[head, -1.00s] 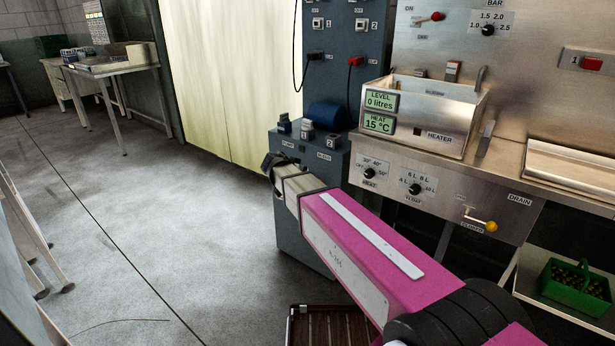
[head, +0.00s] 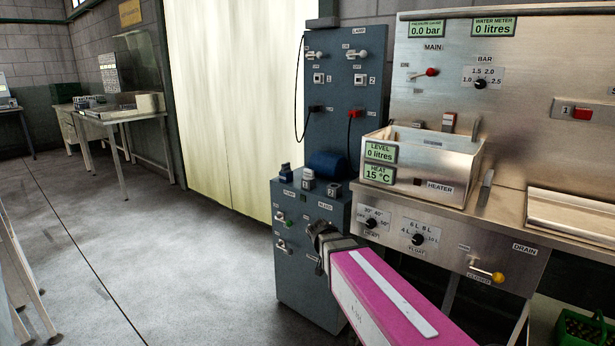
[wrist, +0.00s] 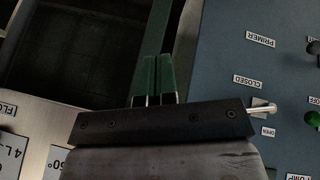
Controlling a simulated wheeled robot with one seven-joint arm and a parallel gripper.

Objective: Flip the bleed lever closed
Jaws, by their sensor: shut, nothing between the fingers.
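A small pale metal lever (wrist: 263,108) shows in the wrist view beside my gripper's housing. It lies between an OPEN label (wrist: 268,131) and a CLOSED label (wrist: 250,82), nearer OPEN; its base is partly hidden by the housing. I cannot read a bleed label beside it. My gripper (wrist: 153,76) is shut and empty, its two green fingers together. They point past the lever, to the left of it, over a dark gap. In the head view my gripper (head: 318,238) is in front of the blue-grey cabinet (head: 305,290) and covers that part of its panel.
A green pump knob (wrist: 312,118) is right of the lever in the wrist view. The steel sizing bench (head: 455,230) stands right of the cabinet, with a yellow-knobbed drain lever (head: 497,278). The floor (head: 180,260) to the left is clear.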

